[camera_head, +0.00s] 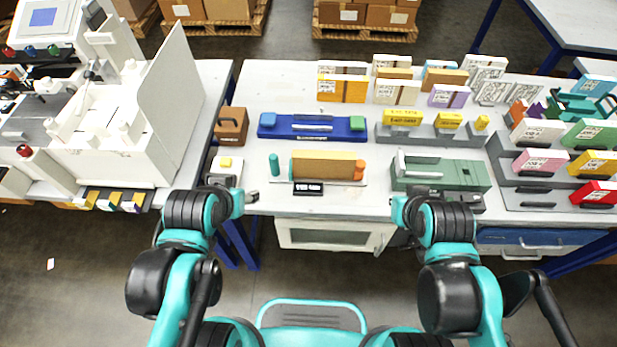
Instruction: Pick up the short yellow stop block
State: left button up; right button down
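Three yellow blocks sit in a row on a grey rail (425,134) at the right of the middle of the table. The short yellow stop block (481,123) is the smallest, at the rail's right end and upright. A medium yellow block (449,120) and a long yellow block (403,116) stand to its left. My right gripper (428,190) is at the table's front edge, in front of and left of the short block, apart from it. My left gripper (222,181) is at the front left edge, far from it. Both are small and partly hidden by my arms; their fingers are unclear.
A green-grey machine (445,174) stands between the rail and my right arm. A blue fixture (312,126) and a tan block (327,163) lie left of it. Coloured boxes in a stepped rack (536,198) crowd the right; labelled boxes (342,89) line the back.

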aim_at(482, 122)
jog(key=i+l+z, duration=0.1)
jog(key=z, duration=0.9)
